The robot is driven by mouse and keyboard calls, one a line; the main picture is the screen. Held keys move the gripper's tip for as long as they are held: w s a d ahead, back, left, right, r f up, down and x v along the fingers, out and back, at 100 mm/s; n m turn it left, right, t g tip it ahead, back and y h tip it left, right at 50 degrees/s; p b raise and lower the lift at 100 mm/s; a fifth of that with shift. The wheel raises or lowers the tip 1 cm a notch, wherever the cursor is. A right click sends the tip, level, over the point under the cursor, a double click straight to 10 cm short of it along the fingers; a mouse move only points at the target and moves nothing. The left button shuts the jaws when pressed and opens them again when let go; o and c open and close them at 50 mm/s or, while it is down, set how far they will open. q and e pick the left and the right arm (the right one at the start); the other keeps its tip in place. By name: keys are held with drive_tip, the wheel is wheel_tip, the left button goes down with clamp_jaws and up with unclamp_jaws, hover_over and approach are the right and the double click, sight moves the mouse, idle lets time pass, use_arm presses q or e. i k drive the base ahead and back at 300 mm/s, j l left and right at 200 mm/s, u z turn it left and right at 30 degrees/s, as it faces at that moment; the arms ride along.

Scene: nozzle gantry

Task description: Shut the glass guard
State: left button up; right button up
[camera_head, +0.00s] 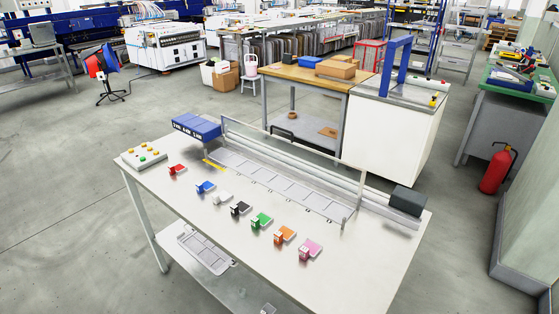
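The glass guard (296,141) is a clear panel with a thin pale frame on the long gantry at the back of the white table (180,188). Its top edge runs from beside the blue box to the right part of the gantry, and it stands raised. The gantry rail (300,170) and the flat slotted bed (275,185) show through and below the glass. The exact line of the panel's lower edge is hard to tell. Neither of my grippers is in view.
A blue box (196,126) with a display stands at the gantry's left end, a dark grey block (407,200) at its right end. Several coloured nozzle blocks, including a green one (261,221), line the table front. A button panel (143,157) sits at the left corner.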

sight(362, 183)
drive_tip(key=i+l+u, duration=0.2)
drive_tip(key=l+u, duration=0.25)
drive_tip(key=l, duration=0.5)
drive_tip(key=l+u, duration=0.45)
drive_tip(key=l, duration=0.55)
drive_tip(key=i+l+u, duration=0.25)
drive_tip(key=l+u, duration=0.25)
drive_tip(key=l, duration=0.75)
drive_tip(key=l+u, duration=0.45)
drive_tip(key=l, duration=0.8)
